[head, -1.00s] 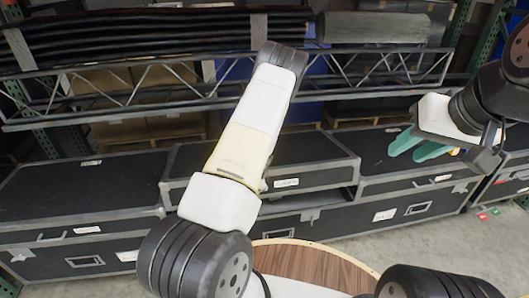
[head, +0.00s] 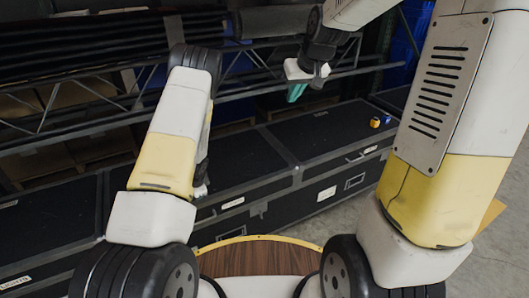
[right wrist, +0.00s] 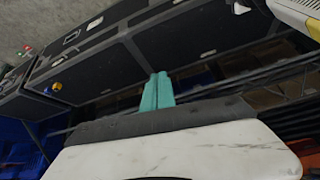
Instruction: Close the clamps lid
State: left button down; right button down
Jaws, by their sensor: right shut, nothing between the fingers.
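Black cases with grey edges stand in a row; the nearest one (head: 235,170) is in the middle of the head view, and another (head: 325,135) adjoins it on the right. Their flat tops appear down. I cannot tell which lid is the clamps lid. My right gripper (head: 296,92) is above and behind the right case, with its teal fingers pointing down. In the right wrist view, the fingers (right wrist: 157,90) are together and empty, with a dark case (right wrist: 185,45) beyond them.
A small yellow thing (head: 374,122) and a blue one (head: 387,119) sit on the right case's far end. A metal truss and shelving (head: 80,95) run behind the cases. Grey floor (head: 345,208) is open at the right.

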jog(key=w+a+f, duration=0.2)
jog(key=w+f, duration=0.5)
jog(key=f, duration=0.5)
jog(key=w+a+f+n, duration=0.1)
jog(key=w+a+f, duration=0.2)
jog(key=w+f, duration=0.4)
jog(key=w+a+f+n, duration=0.1)
jog(key=w+f, duration=0.6)
jog(key=f, duration=1.1)
jog(key=shift+a+f+y, duration=0.3)
jog(key=shift+a, duration=0.45)
jog(key=shift+w, duration=0.1)
jog(key=shift+s+d+f, duration=0.2)
jog(key=shift+s+f, duration=0.15)
jog(key=shift+f, duration=0.3)
jog(key=shift+s+d+f, duration=0.15)
jog(key=shift+s+f, duration=0.2)
jog(key=shift+f, duration=0.25)
pick_arm(q)
jog(key=c, duration=2.1)
grip_release()
jog(key=o, duration=0.6)
